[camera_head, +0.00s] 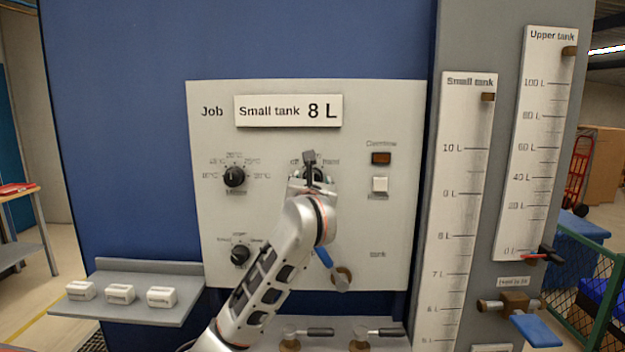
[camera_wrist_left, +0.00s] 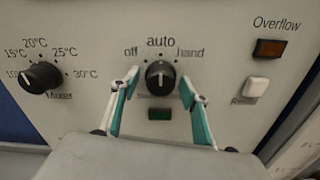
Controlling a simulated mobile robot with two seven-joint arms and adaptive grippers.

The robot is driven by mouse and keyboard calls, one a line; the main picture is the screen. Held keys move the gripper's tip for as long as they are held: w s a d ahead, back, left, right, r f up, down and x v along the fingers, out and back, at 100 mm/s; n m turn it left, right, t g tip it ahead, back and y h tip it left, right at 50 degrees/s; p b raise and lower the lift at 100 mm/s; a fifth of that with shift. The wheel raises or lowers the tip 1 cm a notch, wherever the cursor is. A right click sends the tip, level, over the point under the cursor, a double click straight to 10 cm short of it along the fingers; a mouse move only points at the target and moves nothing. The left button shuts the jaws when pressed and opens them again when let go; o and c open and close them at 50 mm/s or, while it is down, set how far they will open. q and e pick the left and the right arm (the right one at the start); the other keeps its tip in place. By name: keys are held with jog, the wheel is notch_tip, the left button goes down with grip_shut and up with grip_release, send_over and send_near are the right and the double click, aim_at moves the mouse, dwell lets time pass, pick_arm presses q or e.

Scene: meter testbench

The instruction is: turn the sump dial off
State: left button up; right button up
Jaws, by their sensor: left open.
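The sump dial (camera_wrist_left: 160,76) is a round black knob on the light grey panel, marked off, auto and hand. Its pointer stands upright, toward auto. My left gripper (camera_wrist_left: 160,82) is open, with one finger on each side of the dial; I cannot tell whether either finger touches it. In the head view my left gripper (camera_head: 311,172) is in front of the dial and hides most of it. The label under the dial is too blurred to read surely. My right gripper is not in view.
An orange overflow lamp (camera_head: 381,158) and a white button (camera_head: 380,184) are to the right. A blue-handled valve (camera_head: 332,268) is below, close to my arm.

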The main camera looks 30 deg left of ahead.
pick_arm(q)
jog(key=shift+w+a, duration=0.1)
jog(key=shift+w, duration=0.1)
jog(key=c, duration=1.1)
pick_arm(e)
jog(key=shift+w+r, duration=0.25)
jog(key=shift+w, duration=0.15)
